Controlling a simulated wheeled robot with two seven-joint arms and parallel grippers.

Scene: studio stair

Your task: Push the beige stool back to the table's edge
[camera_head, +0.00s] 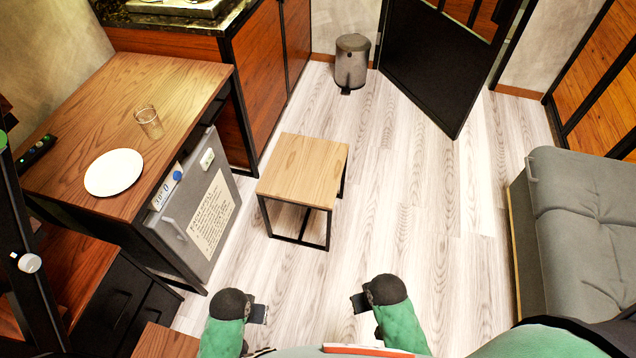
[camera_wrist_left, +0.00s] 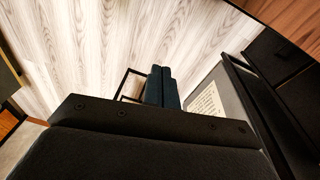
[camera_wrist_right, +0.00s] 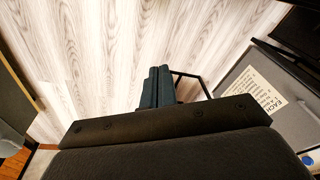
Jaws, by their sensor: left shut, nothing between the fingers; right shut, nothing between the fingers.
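The beige stool (camera_head: 303,172) has a square wooden seat on a black metal frame and stands upright on the floor, a little right of the table (camera_head: 190,92) and apart from it. My left gripper (camera_head: 258,313) and my right gripper (camera_head: 360,302) are low in the head view, on the near side of the stool and clear of it. Both are shut and empty. The left wrist view shows the left fingers (camera_wrist_left: 162,87) with part of the black frame behind them. The right wrist view shows the right fingers (camera_wrist_right: 158,86) beside a similar frame part.
A white plate (camera_head: 114,172) and a glass (camera_head: 149,122) stand on the table. A grey fridge (camera_head: 200,215) sits under it. A bin (camera_head: 352,62) stands by the back wall near the open black door (camera_head: 430,65). A grey sofa (camera_head: 585,220) is at right. Floor around the stool is clear.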

